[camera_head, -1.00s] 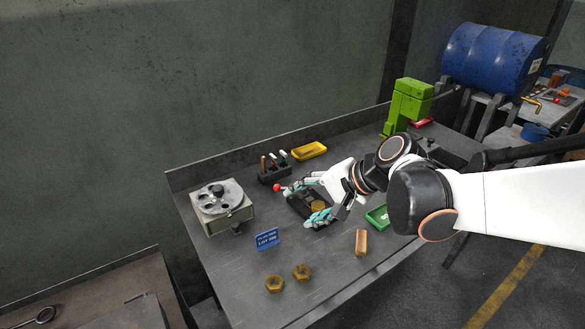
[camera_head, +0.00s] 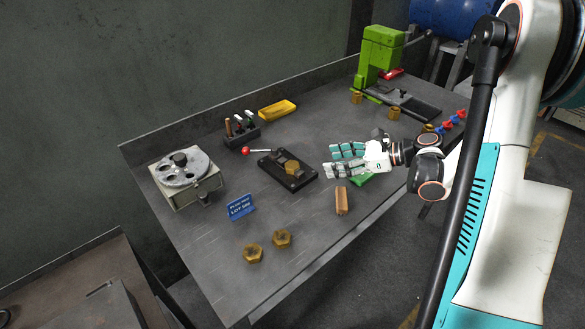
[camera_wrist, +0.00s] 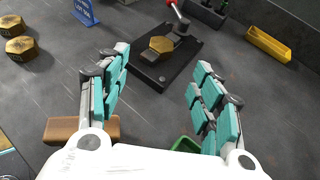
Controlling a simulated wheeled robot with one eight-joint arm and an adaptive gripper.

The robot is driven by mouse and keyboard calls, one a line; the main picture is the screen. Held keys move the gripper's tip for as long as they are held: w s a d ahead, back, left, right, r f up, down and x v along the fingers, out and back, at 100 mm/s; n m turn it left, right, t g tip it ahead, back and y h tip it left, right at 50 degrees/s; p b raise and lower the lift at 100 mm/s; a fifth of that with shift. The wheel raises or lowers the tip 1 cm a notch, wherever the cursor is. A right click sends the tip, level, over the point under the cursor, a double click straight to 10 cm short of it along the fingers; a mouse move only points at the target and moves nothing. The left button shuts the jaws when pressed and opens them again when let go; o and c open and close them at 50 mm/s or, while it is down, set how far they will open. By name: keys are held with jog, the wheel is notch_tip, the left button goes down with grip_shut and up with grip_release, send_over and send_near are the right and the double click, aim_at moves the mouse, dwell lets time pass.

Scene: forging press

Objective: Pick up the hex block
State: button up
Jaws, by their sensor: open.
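A brass hex block (camera_head: 292,167) sits in a black clamp fixture (camera_head: 299,183) with a red-knobbed lever (camera_head: 246,151). The block also shows in the wrist view (camera_wrist: 161,44), ahead of my fingers. Two more brass hex blocks, a left one (camera_head: 253,252) and a right one (camera_head: 282,238), lie flat near the table's front edge. My gripper (camera_head: 331,160) is open and empty, to the right of the fixture and apart from the block. In the wrist view its teal-padded fingers (camera_wrist: 160,66) are spread wide, with bare table between them.
A wooden block (camera_head: 341,201) and a green tray (camera_head: 362,180) lie close to my gripper. A blue sign (camera_head: 240,206), a round-topped holder box (camera_head: 183,178), a tool rack (camera_head: 242,134) and a yellow tray (camera_head: 277,110) stand to the left and back. A green press (camera_head: 380,52) stands behind.

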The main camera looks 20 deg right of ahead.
jog(key=b, duration=0.2)
send_near(292, 165)
jog(key=x, duration=0.3)
jog(key=shift+a, duration=0.15)
jog(key=shift+b+x, duration=1.3)
jog(key=shift+x, duration=1.3)
jog(key=shift+s, duration=0.1)
jog(key=c, duration=1.1)
jog(key=shift+c, duration=0.9)
